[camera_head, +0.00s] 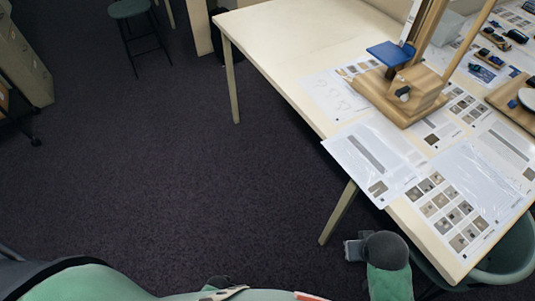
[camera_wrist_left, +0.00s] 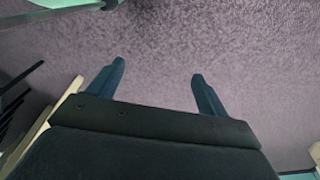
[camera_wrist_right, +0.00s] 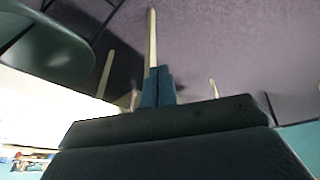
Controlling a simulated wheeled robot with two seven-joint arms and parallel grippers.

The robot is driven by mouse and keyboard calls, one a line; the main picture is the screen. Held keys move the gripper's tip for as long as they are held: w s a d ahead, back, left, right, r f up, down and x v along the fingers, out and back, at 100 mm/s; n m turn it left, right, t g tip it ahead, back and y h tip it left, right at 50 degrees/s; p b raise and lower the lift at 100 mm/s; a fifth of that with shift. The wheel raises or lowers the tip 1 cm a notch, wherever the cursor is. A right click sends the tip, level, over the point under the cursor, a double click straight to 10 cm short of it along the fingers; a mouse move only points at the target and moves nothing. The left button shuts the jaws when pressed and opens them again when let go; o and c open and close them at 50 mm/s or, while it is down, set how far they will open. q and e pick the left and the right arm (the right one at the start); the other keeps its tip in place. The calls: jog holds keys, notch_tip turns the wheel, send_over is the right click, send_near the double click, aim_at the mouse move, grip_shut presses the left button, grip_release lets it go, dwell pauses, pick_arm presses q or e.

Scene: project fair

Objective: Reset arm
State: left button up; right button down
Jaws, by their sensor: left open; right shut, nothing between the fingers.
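My left gripper (camera_wrist_left: 158,80) shows in the left wrist view with its two dark fingers wide apart. It is open and empty over the carpet. My right gripper (camera_wrist_right: 158,82) shows in the right wrist view with its two fingers together and nothing between them. In the head view, a green and grey part of my right arm (camera_head: 390,275) is at the bottom right, beside the table's near edge. The fingers of both grippers cannot be made out in the head view.
A cream table (camera_head: 290,45) fills the upper right, bearing printed sheets (camera_head: 462,195) and a wooden stand (camera_head: 405,98). A green chair (camera_head: 510,250) is close to my right arm. A stool (camera_head: 130,10) and cabinet (camera_head: 25,60) stand far left. Dark carpet (camera_head: 170,170) between is clear.

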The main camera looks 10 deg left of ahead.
pick_arm(q)
jog(key=f+b, duration=0.1)
jog(key=b, duration=0.2)
jog(key=w+d+f+b, duration=0.1)
jog(key=b, duration=0.2)
jog(key=f+b, duration=0.1)
jog(key=b, duration=0.3)
jog(key=shift+w+d, duration=0.3)
pick_arm(e)
jog(key=s+a+f+g, duration=0.1)
jog(key=s+f, duration=0.2)
jog(key=f, duration=2.4)
jog(key=s+a+f+g, duration=0.1)
jog(key=s+f, duration=0.2)
jog(key=f, duration=2.5)
jog(key=shift+s+a, duration=0.15)
jog(key=shift+a, duration=0.2)
jog(key=shift+f, duration=0.1)
